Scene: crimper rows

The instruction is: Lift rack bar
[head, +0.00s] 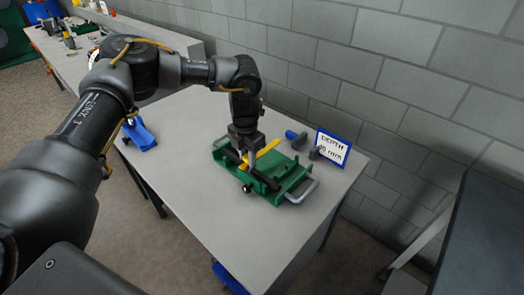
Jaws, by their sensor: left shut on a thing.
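A green crimper fixture (291,179) with a grey loop handle (304,191) stands on the grey table. My left gripper (245,158) points down over its left half and is shut. A dark bar (230,155), which looks like the rack bar, lies at the jaws, and the jaws seem closed on it. A yellow strip (267,149) slants up to the right beside the fingers. The fingers hide part of the bar, and I cannot tell whether the bar is clear of the fixture. My right gripper is not in view.
A white sign with a blue frame (333,147) stands behind the fixture, near a blue-handled tool (296,139). A blue item (140,134) sits at the table's left edge. A block wall (360,60) runs behind. The front of the table (238,220) is clear.

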